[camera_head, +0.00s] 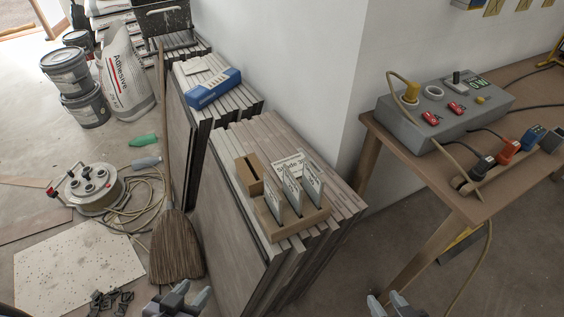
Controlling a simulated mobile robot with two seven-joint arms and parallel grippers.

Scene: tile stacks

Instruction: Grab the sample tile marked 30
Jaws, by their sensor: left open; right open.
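A wooden rack (287,221) sits on top of the front tile stack (330,197). Three pale sample tiles stand in it, tilted: a left one (271,200), a middle one (292,190) and a right one (313,182). They carry dark marks, too small for me to tell which is 30. My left gripper (178,297) is open and empty at the bottom edge, below and left of the rack. My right gripper (388,302) is open and empty at the bottom edge, below and right of the rack. Both are apart from the tiles.
A slotted wooden block (248,177) and a printed card (288,164) lie by the rack. A broom (177,245) leans left of the stack. A wooden table (440,177) with a grey control box (440,112) stands at right. A cable reel (90,188) is on the floor.

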